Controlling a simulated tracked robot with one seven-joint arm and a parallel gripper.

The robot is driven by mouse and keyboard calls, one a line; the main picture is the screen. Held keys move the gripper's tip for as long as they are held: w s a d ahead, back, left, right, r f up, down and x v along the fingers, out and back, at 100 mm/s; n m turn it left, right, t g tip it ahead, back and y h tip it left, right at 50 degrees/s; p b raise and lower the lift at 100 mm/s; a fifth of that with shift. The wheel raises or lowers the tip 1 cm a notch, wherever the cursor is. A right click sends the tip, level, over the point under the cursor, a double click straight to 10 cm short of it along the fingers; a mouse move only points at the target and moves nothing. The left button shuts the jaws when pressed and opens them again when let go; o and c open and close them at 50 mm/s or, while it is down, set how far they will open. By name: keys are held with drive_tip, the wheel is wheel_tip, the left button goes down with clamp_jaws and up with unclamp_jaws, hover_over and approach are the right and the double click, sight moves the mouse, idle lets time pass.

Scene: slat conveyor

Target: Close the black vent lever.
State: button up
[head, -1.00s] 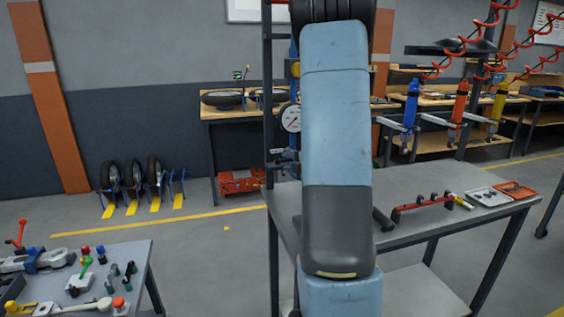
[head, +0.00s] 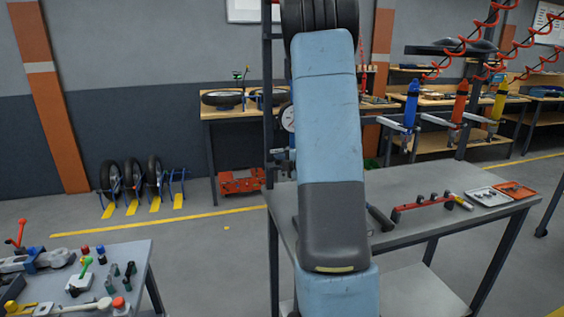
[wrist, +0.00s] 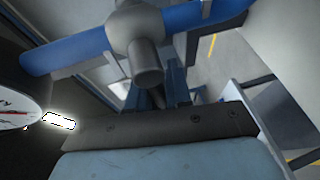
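I cannot make out the black vent lever for certain in either view. In the wrist view a blue bar handle (wrist: 66,50) with a grey hub (wrist: 137,28) crosses the top. A dark grey round stub (wrist: 148,66) juts from the hub towards my gripper. My gripper's dark mount plate (wrist: 160,128) fills the lower middle; its fingers are not clearly seen among the dark shapes beyond it. In the head view my own arm hides my gripper and most of the upright rig with the gauge (head: 288,117). Grey fittings (head: 281,155) show left of my arm.
A white gauge face (wrist: 17,106) is close at the left in the wrist view. A grey table (head: 425,181) with a red tool rack (head: 422,207) and trays stands right of my arm. Another bench (head: 140,255) with clamps is at lower left, with open floor between.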

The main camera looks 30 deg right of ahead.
clamp_jaws()
drive_tip(key=shift+m, duration=0.4)
drive_tip(key=o, duration=0.5)
unclamp_jaws()
drive_tip(key=shift+r, duration=0.15)
drive_tip(key=shift+s, duration=0.1)
